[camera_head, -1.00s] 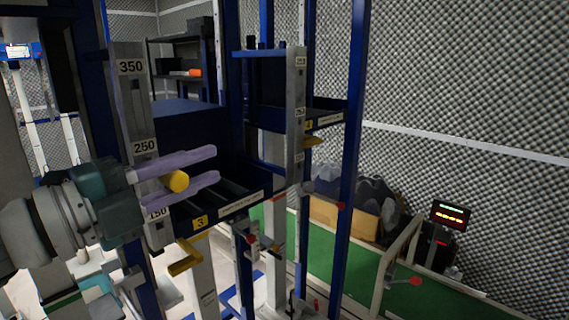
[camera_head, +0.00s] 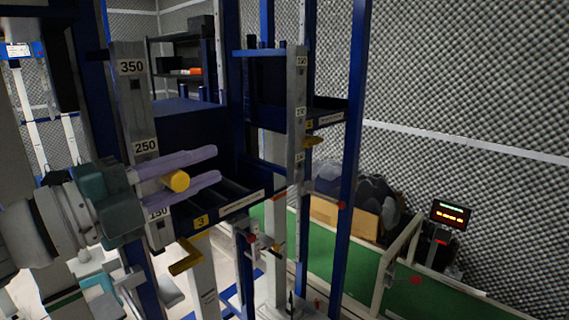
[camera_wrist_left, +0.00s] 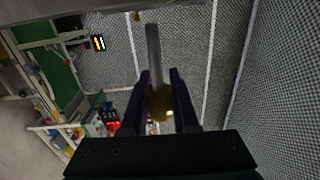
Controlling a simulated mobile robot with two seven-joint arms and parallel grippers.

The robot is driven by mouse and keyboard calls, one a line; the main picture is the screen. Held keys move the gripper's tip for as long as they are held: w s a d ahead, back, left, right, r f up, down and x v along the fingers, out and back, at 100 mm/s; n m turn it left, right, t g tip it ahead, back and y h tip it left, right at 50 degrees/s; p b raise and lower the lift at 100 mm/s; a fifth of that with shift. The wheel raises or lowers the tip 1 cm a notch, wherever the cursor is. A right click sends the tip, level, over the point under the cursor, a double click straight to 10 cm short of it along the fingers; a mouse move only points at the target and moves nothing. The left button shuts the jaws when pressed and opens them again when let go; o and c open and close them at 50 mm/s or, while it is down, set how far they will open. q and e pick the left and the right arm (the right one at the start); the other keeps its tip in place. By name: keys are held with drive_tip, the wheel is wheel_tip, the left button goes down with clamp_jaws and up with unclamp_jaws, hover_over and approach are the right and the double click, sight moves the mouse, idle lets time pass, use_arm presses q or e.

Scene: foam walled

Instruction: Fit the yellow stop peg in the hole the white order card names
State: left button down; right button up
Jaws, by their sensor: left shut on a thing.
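My left gripper (camera_head: 218,163) is shut on the yellow stop peg (camera_head: 178,181), whose round yellow end shows between the lavender fingers. In the left wrist view the peg's yellow part (camera_wrist_left: 159,103) sits between the fingers, and its grey shaft (camera_wrist_left: 153,55) points away from the gripper. The gripper is in front of a grey upright post (camera_head: 138,110) marked 350, 250 and 150. Holes show below the 350 and 150 labels. The gripper covers the stretch between 250 and 150. I cannot pick out the order card for certain. My right gripper is not in view.
A blue rack with shelf trays stands behind the post, with a yellow handle (camera_head: 186,257) below its number 3 label. Another grey post (camera_head: 297,120) and a blue upright (camera_head: 352,150) stand to the right. A green belt (camera_head: 345,270) and a lit display (camera_head: 450,215) lie beyond.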

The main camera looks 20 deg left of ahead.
use_arm(q)
drive_tip(key=shift+w+a+b, duration=0.3)
drive_tip(key=shift+a, duration=0.45)
drive_tip(key=shift+w+a+b, duration=0.3)
drive_tip(key=shift+a, duration=0.4)
drive_tip(key=c, duration=0.6)
unclamp_jaws()
drive_tip(key=shift+s+f, duration=0.1)
drive_tip(key=b+v, duration=0.3)
drive_tip(key=v, duration=0.6)
drive_tip(key=shift+s+a, duration=0.2)
drive_tip(key=shift+s, duration=0.15)
